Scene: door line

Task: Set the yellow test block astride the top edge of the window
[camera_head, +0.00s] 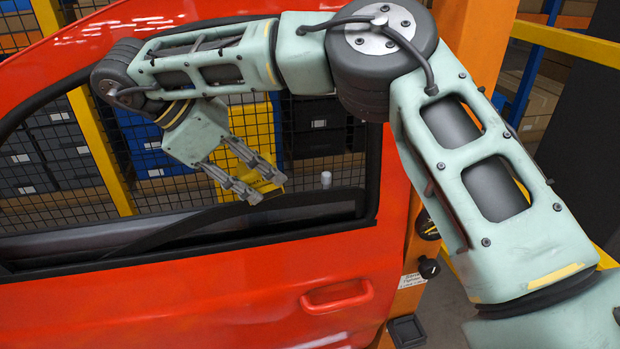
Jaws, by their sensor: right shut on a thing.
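A red car door (200,300) fills the left and middle of the head view. Its window opening shows a wire mesh behind it. A low strip of window glass (90,240) seems to show along the bottom of the opening, with a dark curved band (290,207) beside it; its exact top edge is hard to make out. My right gripper (258,182) reaches down into the opening, shut on the yellow test block (268,181). The block is partly hidden by the fingers and appears just above the dark band; contact cannot be told. My left gripper is not in view.
A small grey-white cylinder (326,180) stands to the right of the block. The red door handle (337,296) is below. An orange post (475,45) stands right of the door, behind my right arm. Dark bins (45,150) and shelving are behind the mesh.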

